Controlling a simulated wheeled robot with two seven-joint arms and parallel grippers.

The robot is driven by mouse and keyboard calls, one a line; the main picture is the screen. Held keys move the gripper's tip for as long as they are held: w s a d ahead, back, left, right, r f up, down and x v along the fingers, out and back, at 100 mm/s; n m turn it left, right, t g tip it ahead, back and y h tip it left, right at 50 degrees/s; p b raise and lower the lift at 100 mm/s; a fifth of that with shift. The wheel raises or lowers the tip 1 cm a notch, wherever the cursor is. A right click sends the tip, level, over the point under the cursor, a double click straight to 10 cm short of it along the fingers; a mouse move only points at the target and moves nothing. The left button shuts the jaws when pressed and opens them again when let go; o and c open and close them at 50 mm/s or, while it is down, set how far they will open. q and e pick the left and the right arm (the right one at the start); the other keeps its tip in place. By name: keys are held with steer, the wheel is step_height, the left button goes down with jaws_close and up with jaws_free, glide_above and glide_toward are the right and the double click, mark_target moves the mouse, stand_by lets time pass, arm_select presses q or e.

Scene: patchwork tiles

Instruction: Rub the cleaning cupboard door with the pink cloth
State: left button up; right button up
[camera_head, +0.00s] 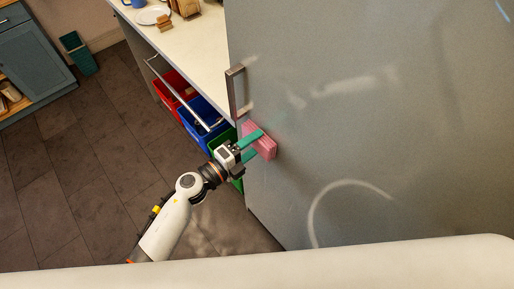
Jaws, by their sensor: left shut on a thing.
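The cupboard door (400,150) is a large grey panel filling the right of the view, with pale smears and a curved whitish streak on it. A metal handle (236,92) is at its left edge. My left gripper (254,144) has teal fingers shut on the pink cloth (262,139), a folded block. The cloth is at the door's left side, just below the handle, and appears to touch the surface; the exact contact is hard to tell. My right gripper is not in view.
A white counter (196,50) with a plate (150,15) and blue mug (134,3) stands behind left. Below it are a red bin (173,90), a blue bin (202,120) and a partly hidden green bin. A metal rail (178,92) runs before them. The dark tiled floor (80,170) is clear.

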arm_select(q)
steer(key=shift+w+a, duration=0.55)
steer(key=shift+w, duration=0.25)
steer(key=shift+v, duration=2.95)
steer(key=shift+s, duration=0.1)
steer(key=v, duration=0.2)
steer(key=shift+s+a, duration=0.25)
steer(key=shift+a, duration=0.1)
